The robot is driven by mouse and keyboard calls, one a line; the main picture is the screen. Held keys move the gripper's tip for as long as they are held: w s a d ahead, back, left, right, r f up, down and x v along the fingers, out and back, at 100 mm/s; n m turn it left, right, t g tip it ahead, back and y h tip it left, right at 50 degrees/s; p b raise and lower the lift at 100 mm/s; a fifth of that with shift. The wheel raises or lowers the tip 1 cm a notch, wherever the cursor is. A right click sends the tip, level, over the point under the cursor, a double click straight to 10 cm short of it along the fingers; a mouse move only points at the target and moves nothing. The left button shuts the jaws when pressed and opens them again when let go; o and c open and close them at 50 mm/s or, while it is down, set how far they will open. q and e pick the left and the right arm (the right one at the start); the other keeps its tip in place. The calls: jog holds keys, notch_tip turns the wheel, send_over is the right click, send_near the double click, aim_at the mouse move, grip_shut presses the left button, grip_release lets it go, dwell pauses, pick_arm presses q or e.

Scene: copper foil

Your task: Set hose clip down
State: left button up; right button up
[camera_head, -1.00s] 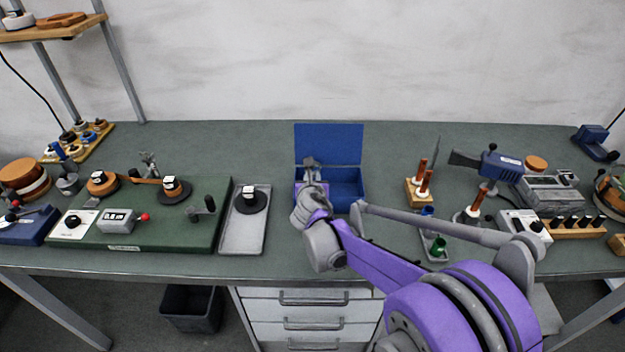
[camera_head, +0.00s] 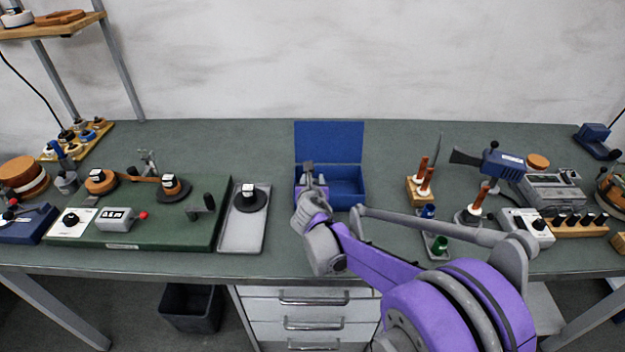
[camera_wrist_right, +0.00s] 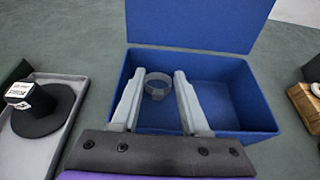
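The hose clip (camera_wrist_right: 157,84) is a thin grey ring with a small block at its lower side. In the right wrist view it is inside the open blue box (camera_wrist_right: 240,90), between my right gripper's fingers and apart from both, as far as I can tell. My right gripper (camera_wrist_right: 160,76) is open, its two grey fingers reaching over the box's near wall. In the head view, the right gripper (camera_head: 309,168) is at the left part of the blue box (camera_head: 348,203) and hides the clip. My left gripper is out of view.
The box's blue lid (camera_head: 329,143) stands upright at the back. A grey tray (camera_head: 236,240) with a black spool (camera_head: 250,200) lies left of the box. A green board (camera_head: 170,233) is further left. A wooden block with upright rods (camera_head: 420,190) stands to the right.

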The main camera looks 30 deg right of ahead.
jog(key=shift+r, duration=0.1)
